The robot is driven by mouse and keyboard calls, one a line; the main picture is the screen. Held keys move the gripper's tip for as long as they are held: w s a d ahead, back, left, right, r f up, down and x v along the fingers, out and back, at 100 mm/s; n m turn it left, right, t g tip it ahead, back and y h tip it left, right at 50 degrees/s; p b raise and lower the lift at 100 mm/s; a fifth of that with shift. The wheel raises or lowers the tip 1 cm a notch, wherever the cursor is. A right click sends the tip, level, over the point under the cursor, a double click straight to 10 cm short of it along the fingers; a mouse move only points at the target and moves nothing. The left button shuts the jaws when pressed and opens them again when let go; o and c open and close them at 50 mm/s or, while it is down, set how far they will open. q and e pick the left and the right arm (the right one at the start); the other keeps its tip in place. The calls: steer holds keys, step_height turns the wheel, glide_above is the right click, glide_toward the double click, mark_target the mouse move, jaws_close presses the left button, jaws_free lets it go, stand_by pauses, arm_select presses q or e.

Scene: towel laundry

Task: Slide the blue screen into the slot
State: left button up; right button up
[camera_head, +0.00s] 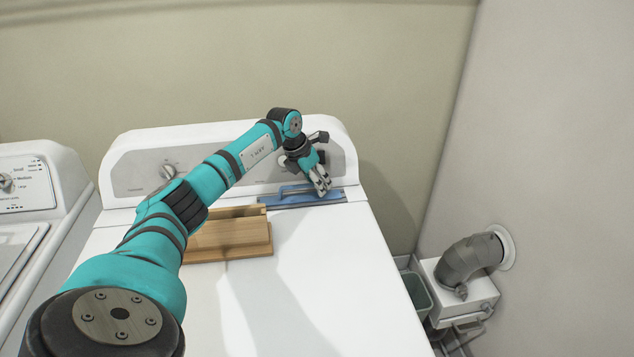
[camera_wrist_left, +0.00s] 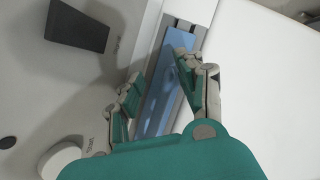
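The blue screen (camera_head: 275,200) is a long flat piece with a raised handle, at the back of the white dryer's top below the control panel. It also shows in the left wrist view (camera_wrist_left: 158,100). A grey strip (camera_wrist_left: 188,36) borders it there; I cannot tell how far the screen sits in the slot, whose opening is not clearly visible. My left gripper (camera_head: 323,187) is over the right part of the screen, fingers pointing down. In the wrist view its fingers (camera_wrist_left: 158,68) are apart, with the screen visible between them. My right gripper is not in view.
A wooden board or box (camera_head: 235,238) lies on the dryer top (camera_head: 320,285), left of centre and in front of the screen. The control panel (camera_head: 140,168) rises close behind. A washer (camera_head: 30,195) stands left. A bin (camera_head: 418,295) and vent pipe (camera_head: 470,258) are right. The dryer's front right top is clear.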

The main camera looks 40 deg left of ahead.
arm_select(q)
steer(key=v, duration=1.2)
